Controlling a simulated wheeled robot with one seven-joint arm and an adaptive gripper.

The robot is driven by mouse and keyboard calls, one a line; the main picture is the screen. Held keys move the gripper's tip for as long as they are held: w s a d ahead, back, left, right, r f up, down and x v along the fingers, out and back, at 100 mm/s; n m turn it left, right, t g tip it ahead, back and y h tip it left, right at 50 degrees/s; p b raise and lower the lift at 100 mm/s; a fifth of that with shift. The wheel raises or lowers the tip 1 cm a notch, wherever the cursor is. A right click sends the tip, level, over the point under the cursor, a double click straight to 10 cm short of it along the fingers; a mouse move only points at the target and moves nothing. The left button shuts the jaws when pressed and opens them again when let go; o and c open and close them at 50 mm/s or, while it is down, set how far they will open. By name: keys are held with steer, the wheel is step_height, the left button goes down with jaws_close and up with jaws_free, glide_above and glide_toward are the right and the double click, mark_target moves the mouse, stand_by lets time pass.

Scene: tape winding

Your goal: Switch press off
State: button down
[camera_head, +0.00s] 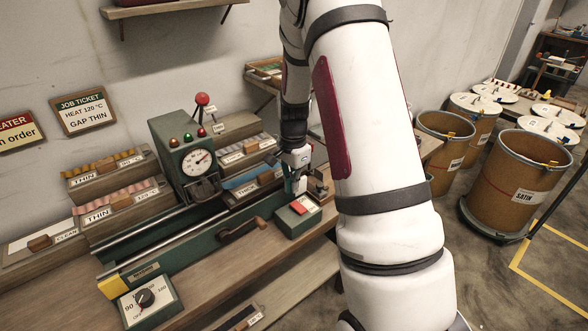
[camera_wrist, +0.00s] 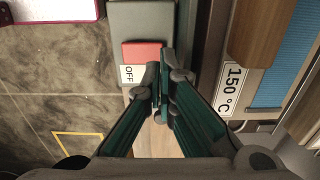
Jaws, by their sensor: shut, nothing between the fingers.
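The press (camera_head: 180,165) is a green machine with a round dial gauge, a lever with a red ball and small coloured lamps. Its switch box (camera_head: 292,222) is a small green box at the bench's front edge, with a red button (camera_head: 299,207) and a white label. In the wrist view the red button (camera_wrist: 143,53) sits beside a white label reading OFF (camera_wrist: 130,74). My gripper (camera_head: 297,187) is above and just behind the box. In the wrist view its shut, empty fingertips (camera_wrist: 163,78) show beside the button's edge; I cannot tell whether they touch it.
A heater knob box (camera_head: 149,302) stands at the bench's near left. A crank handle (camera_head: 242,230) sits left of the switch box. Brown drums (camera_head: 512,170) stand on the floor at right.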

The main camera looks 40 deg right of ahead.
mark_target(293, 202)
steer(key=shift+f, duration=2.1)
steer(key=shift+w+f+b, duration=0.25)
steer(key=shift+f+b, duration=0.15)
steer(key=shift+g, duration=0.4)
steer(key=shift+s+r, duration=0.1)
steer(key=shift+r, duration=0.1)
steer(key=shift+r, duration=0.7)
